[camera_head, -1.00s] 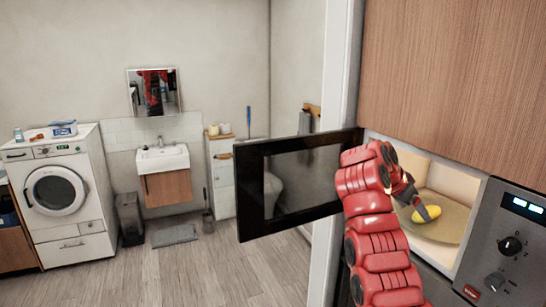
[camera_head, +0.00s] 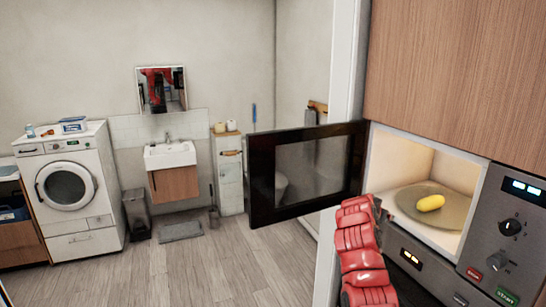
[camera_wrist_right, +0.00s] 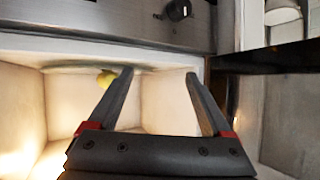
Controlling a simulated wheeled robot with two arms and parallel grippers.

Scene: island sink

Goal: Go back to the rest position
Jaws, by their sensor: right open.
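My right gripper (camera_wrist_right: 159,73) is open, with nothing between its two dark fingers in the right wrist view. In the head view my red right arm reaches up from the bottom toward the front of the open microwave (camera_head: 459,238); the gripper itself is mostly hidden there. A yellow oblong item (camera_head: 430,203) lies on the round plate (camera_head: 457,215) inside the microwave, apart from the gripper. It also shows partly behind one finger in the right wrist view (camera_wrist_right: 105,79). My left gripper is not in view.
The dark microwave door (camera_head: 262,180) stands open to the left of my right arm. The control panel (camera_head: 505,245) is on the right, and a wooden cabinet (camera_head: 460,75) hangs above. Free floor (camera_head: 200,268) lies left, before the washing machine (camera_head: 70,190) and sink (camera_head: 170,155).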

